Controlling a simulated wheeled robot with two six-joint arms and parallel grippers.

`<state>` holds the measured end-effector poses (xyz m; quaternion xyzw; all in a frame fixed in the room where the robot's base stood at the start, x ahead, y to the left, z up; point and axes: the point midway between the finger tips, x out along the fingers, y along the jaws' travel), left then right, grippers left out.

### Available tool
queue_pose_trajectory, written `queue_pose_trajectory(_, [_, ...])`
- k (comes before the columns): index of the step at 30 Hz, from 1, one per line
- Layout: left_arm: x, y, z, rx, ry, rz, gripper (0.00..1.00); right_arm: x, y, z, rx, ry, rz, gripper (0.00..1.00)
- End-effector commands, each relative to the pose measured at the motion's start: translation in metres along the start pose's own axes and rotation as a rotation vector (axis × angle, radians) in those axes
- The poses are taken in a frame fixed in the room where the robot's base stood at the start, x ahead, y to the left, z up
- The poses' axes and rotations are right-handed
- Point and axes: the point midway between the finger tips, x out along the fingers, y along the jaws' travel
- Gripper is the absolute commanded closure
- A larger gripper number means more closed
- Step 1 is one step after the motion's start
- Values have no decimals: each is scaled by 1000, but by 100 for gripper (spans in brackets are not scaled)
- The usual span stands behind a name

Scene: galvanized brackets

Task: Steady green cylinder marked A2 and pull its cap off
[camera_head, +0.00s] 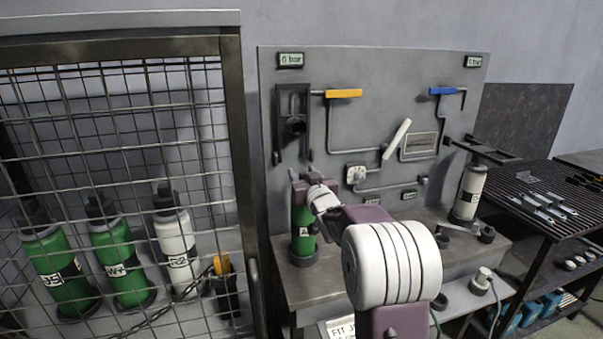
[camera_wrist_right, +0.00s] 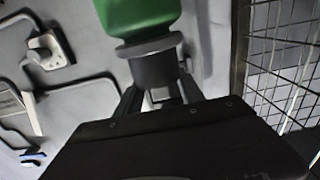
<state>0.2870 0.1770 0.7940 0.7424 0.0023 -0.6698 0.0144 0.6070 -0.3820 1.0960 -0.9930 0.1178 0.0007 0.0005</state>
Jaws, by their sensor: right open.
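The green cylinder (camera_head: 303,243) stands upright on the bench at the left of the panel, in a dark ring. Its label shows an "A"; the rest is hidden. In the right wrist view the green body (camera_wrist_right: 140,18) is upside down, with its dark grey cap (camera_wrist_right: 153,65) towards the gripper. My right gripper (camera_head: 303,184) is at the top of the cylinder, hiding most of the cap in the head view. In the wrist view its open fingers (camera_wrist_right: 160,92) lie on either side of the cap; I cannot tell whether they touch it. My left gripper is not in view.
A mesh cage (camera_head: 235,140) at the left holds two green cylinders (camera_head: 125,262) and a white one (camera_head: 178,245). Another white cylinder (camera_head: 468,193) stands at the bench's right. The panel (camera_head: 385,75) behind carries pipes and levers. A rack with brackets (camera_head: 540,207) stands at right.

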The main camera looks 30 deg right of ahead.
Motion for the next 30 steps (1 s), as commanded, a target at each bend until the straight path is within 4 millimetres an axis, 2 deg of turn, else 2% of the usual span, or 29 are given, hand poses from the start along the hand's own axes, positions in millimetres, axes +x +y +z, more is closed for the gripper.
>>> queue_pose_trajectory(5, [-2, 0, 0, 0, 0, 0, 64, 18, 0, 0, 0, 0, 0, 55])
queue_pose_trajectory(13, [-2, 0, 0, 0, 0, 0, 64, 21, 0, 0, 0, 0, 0, 55])
queue_pose_trajectory(14, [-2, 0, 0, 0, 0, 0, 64, 21, 0, 0, 0, 0, 0, 60])
queue_pose_trajectory(18, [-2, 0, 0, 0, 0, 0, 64, 21, 0, 0, 0, 0, 0, 99])
queue_pose_trajectory(30, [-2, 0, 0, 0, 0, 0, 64, 20, 0, 0, 0, 0, 0, 100])
